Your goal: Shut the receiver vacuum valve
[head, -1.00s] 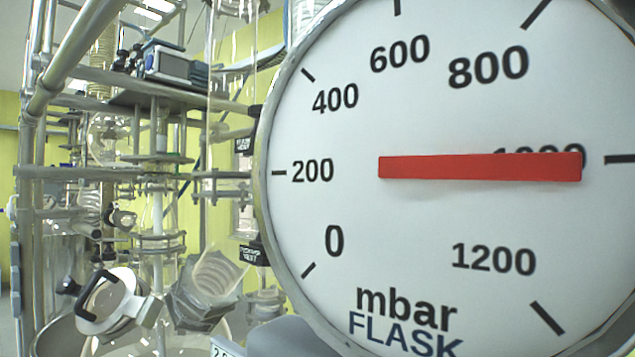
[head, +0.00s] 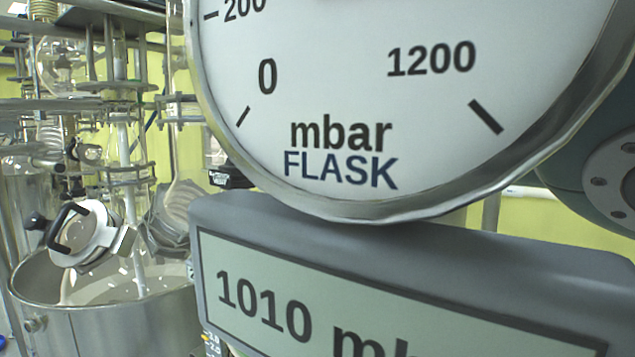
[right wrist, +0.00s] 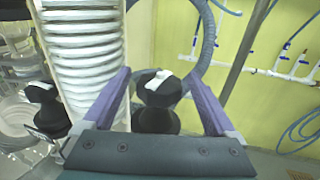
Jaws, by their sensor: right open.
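My right gripper (right wrist: 158,74) shows in the right wrist view with its two purple fingers spread apart. A black valve knob (right wrist: 158,92) with a white mark on top appears between the fingers, with a gap on each side; I cannot tell how deep it lies. Its black lower body (right wrist: 155,121) is partly covered by the gripper's palm. A second black knob (right wrist: 42,92) stands to the left, outside the fingers. No label shows which one is the receiver vacuum valve. My left gripper is not in view.
A white ribbed column (right wrist: 82,50) stands just left of the right gripper. A grey hose (right wrist: 207,35) runs behind. In the head view a large FLASK gauge (head: 400,110) and a display reading 1010 (head: 300,290) block much of the view. A steel vessel (head: 130,325) stands at left.

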